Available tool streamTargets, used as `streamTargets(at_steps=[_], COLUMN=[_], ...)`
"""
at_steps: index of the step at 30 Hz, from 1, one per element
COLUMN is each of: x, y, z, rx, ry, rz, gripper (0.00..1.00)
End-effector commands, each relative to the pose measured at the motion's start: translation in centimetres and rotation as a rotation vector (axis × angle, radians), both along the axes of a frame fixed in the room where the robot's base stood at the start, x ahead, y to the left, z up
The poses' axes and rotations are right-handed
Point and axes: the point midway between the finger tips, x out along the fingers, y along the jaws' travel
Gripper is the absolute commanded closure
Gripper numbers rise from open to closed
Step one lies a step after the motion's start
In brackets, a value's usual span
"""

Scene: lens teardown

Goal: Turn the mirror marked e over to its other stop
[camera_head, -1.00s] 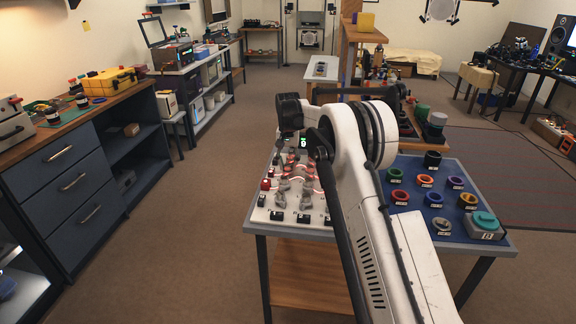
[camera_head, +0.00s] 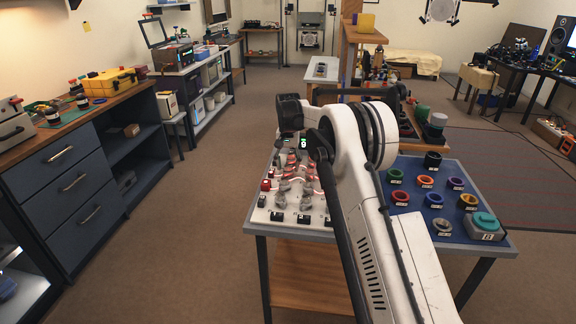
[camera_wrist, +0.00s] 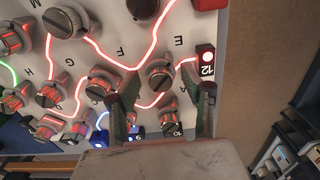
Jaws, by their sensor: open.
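The mirror marked E (camera_wrist: 160,78) is a round grey knob with a dark slotted top, below the printed letter E in the wrist view. A glowing red line runs close to it. My gripper (camera_wrist: 164,96) is open, with one dark finger to the left of this knob and one to the right. I cannot tell whether either finger touches it. In the head view my gripper is hidden behind my arm, and mirror E cannot be picked out on the white board (camera_head: 262,214).
Other knobs, such as the one near F (camera_wrist: 103,80), stand close to the left finger. A red-lit block marked 12 (camera_wrist: 206,60) is near the right finger, by the board's edge. A blue mat (camera_head: 408,213) with several coloured rings lies to the right.

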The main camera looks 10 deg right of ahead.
Motion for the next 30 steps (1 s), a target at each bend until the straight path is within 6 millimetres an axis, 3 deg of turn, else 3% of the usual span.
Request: streamTargets(at_steps=[8,21,30], x=[0.0,0.0,0.0], y=[0.0,0.0,0.0], z=[2.2,10.3,12.0], rx=[0.0,0.0,0.0], ry=[0.0,0.0,0.0], rz=[0.0,0.0,0.0], gripper=[0.58,0.58,0.58])
